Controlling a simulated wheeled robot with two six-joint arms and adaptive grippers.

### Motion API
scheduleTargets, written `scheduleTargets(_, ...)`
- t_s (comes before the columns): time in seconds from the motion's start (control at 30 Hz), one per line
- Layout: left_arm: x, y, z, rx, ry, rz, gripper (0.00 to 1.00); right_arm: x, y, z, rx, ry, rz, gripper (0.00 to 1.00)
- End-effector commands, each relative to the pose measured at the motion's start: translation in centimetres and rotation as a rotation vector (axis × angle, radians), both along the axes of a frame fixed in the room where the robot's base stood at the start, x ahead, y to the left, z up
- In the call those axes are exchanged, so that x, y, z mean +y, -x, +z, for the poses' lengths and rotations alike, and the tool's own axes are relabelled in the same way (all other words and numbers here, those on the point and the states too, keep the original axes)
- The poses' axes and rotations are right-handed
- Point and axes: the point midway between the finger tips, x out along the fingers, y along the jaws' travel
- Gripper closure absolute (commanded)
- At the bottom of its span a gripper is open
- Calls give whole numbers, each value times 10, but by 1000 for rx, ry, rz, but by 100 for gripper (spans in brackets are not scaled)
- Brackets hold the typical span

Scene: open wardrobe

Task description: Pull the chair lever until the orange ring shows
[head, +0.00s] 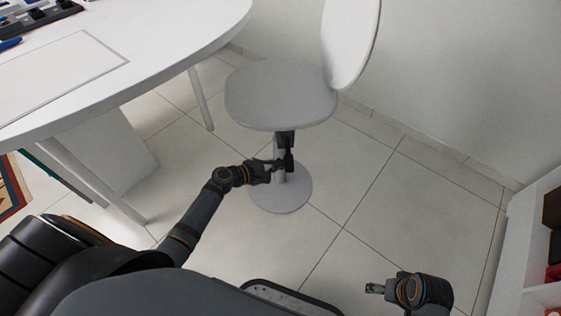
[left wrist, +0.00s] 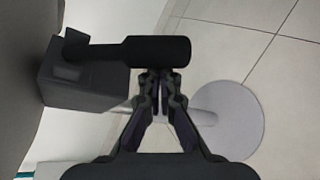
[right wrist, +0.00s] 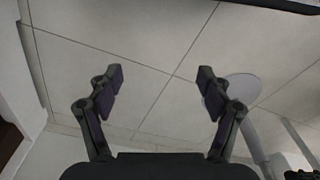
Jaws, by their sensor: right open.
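The chair (head: 280,95) has a grey seat, a light backrest and a post on a round base (head: 280,195). Its black lever (head: 289,155) hangs below the seat. In the left wrist view the lever (left wrist: 155,51) lies across the picture, joined to a dark box (left wrist: 75,85) under the seat. My left gripper (head: 273,168) is at the lever. Its fingertips (left wrist: 159,76) are close together at the lever's lower edge in that view; the lever hides their very ends, so contact is unclear. My right gripper (head: 374,288) is open and empty, away from the chair (right wrist: 153,78).
A white table (head: 150,55) stands at the left, with dark items on its far corner. A wall runs behind the chair. A white shelf unit (head: 515,250) stands at the right edge. The tiled floor (head: 370,200) between chair and shelf is clear.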

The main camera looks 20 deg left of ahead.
Motion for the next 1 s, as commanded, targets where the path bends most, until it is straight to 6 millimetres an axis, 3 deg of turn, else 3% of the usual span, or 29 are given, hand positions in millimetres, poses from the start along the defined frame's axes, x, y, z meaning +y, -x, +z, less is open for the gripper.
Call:
scheduleTargets(0.17,-2,3,6,34,19,-1,100,-7,-4,-30,-2,13,-10,21)
scheduleTargets(0.37,-4,8,13,106,56,0,100,-22,1,-91,-11,37,-23,21)
scheduleTargets(0.5,-7,12,17,169,90,0,100,-36,20,-139,-19,61,-27,21)
scheduleTargets(0.63,-9,16,21,230,122,-1,100,-48,48,-173,-28,78,-26,21)
scheduleTargets(1.0,-15,26,34,406,217,-1,100,-54,117,-190,-7,82,-25,21)
